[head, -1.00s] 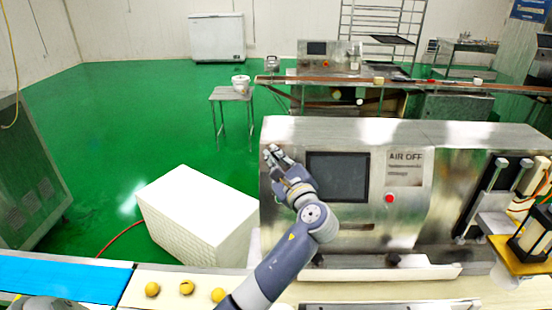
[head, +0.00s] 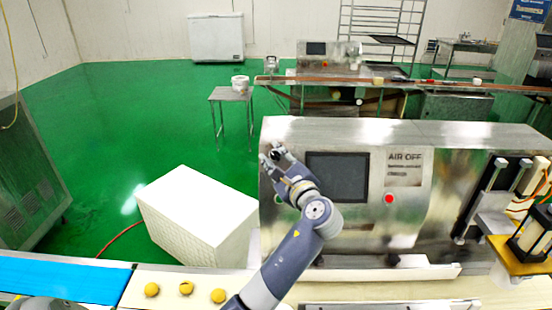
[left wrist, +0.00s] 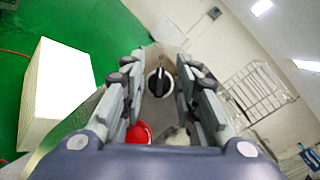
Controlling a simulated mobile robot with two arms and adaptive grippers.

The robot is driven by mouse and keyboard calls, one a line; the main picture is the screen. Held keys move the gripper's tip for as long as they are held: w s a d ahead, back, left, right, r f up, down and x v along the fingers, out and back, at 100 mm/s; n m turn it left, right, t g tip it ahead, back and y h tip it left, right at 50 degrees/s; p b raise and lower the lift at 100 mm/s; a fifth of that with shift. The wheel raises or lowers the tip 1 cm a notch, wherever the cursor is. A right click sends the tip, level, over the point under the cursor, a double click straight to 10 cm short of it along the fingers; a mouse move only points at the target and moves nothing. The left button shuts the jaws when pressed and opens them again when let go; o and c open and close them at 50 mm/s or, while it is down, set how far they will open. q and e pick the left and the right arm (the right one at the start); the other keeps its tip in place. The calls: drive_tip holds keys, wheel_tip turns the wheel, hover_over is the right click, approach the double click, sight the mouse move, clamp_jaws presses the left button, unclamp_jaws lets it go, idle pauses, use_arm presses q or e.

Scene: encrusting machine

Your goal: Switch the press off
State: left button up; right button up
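The press is a steel machine (head: 400,232) with a dark screen (head: 337,177) and an "AIR OFF" label (head: 404,157) on its front. My left gripper (head: 275,154) is at the upper left of this front, left of the screen. In the left wrist view, a black rotary knob (left wrist: 160,82) sits between and just beyond the fingertips of my left gripper (left wrist: 160,72), which is open. I cannot tell whether the fingers touch the knob. A red button (left wrist: 138,133) shows below the knob. My right gripper is not in view.
Another red button (head: 389,198) is right of the screen. A white block-shaped box (head: 195,215) stands left of the machine. A conveyor with a blue belt (head: 65,280) and several yellow balls (head: 186,288) runs along the front. Green floor is free at the left.

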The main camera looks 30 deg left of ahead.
use_arm(q)
drive_tip(key=v, duration=1.2)
idle(0.4)
